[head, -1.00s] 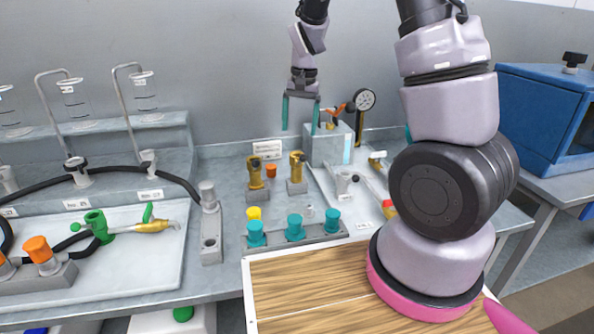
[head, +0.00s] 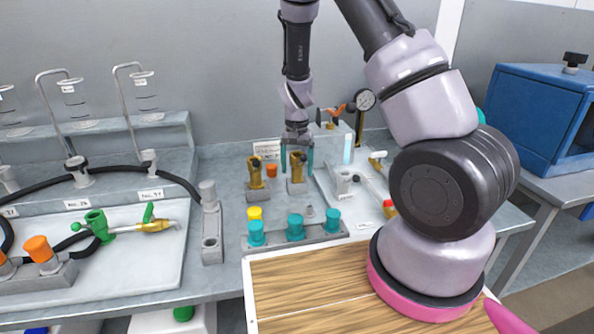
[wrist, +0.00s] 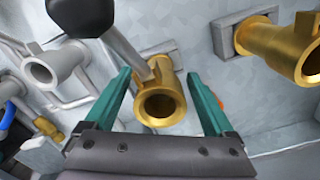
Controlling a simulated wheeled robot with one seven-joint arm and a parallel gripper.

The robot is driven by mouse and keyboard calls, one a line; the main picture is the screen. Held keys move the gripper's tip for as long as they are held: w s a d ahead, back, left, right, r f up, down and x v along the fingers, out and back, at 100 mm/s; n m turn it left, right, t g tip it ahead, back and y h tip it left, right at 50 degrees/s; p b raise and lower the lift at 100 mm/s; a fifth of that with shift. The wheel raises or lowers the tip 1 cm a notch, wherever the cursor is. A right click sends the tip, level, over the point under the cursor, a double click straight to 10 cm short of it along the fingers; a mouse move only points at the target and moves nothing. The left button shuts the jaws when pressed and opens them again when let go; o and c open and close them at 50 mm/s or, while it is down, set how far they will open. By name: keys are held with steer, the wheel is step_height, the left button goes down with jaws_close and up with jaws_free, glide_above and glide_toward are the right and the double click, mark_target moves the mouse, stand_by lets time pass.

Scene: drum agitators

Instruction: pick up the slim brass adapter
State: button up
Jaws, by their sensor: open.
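Two brass adapters stand in grey holders on the bench. The right one in the head view (head: 297,170), which looks the slimmer, shows in the wrist view (wrist: 160,103) as a round open-mouthed tube. My gripper (head: 297,163) is open above and around it, with one teal finger on each side. In the wrist view the adapter lies between the fingers (wrist: 158,80), with a gap on both sides. The other brass adapter (head: 256,174) is to the left in the head view and at upper right in the wrist view (wrist: 283,45).
A rod with a black ball end (wrist: 82,14) crosses close by the held-over adapter in the wrist view.

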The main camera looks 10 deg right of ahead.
steer(key=shift+f, duration=0.7)
jaws_close()
step_height(320, 180, up, 10)
steer(key=shift+r, duration=0.1)
